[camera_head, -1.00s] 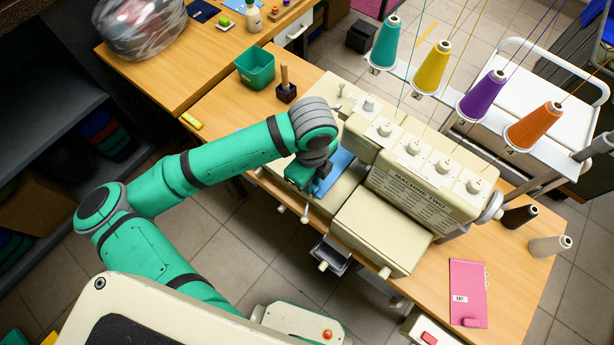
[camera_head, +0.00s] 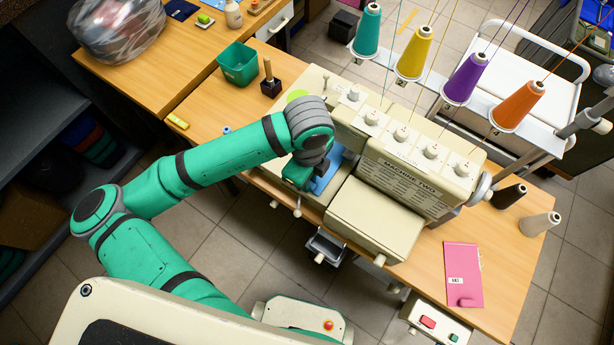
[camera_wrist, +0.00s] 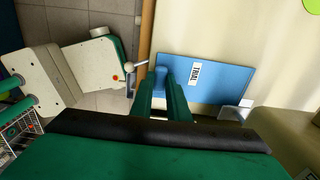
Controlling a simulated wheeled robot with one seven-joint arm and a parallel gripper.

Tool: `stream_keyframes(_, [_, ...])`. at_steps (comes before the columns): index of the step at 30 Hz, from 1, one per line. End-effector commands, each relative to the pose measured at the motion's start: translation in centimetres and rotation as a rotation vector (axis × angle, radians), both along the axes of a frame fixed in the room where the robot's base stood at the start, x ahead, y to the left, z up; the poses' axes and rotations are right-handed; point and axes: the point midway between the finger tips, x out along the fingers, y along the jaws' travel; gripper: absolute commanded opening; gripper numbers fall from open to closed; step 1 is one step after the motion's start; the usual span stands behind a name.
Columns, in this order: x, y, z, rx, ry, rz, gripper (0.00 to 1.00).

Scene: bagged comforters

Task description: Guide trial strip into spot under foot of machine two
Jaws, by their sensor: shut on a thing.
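The trial strip (camera_wrist: 215,80) is a flat blue piece with a white label reading TRIAL. In the wrist view it lies over the cream machine bed. My gripper (camera_wrist: 161,80) is shut on the strip's left end, at a small blue tab. Machine two (camera_head: 408,165) is a cream machine with its name on the front. A pale metal piece (camera_wrist: 236,111), seemingly the foot, is close to the strip's lower right corner; I cannot tell whether the strip is under it. In the head view my wrist hides part of the strip (camera_head: 327,178).
Thread cones, including a purple one (camera_head: 465,80), stand above the machine. A pink sheet (camera_head: 462,273) lies on the table at right. A green bin (camera_head: 238,64) and a dark block with a wooden handle (camera_head: 270,84) stand behind my arm. A small lever (camera_wrist: 136,67) is beside my fingers.

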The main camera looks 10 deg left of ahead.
Motion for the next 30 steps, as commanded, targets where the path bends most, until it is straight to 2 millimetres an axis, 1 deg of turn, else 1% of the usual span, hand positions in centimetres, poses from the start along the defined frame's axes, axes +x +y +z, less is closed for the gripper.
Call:
stream_keyframes(12, [-0.5, -1.5, 0.0, 0.0, -0.001, -0.002, 0.0])
stream_keyframes(30, [-0.6, -1.6, -0.2, 0.0, 0.0, -0.001, 0.0])
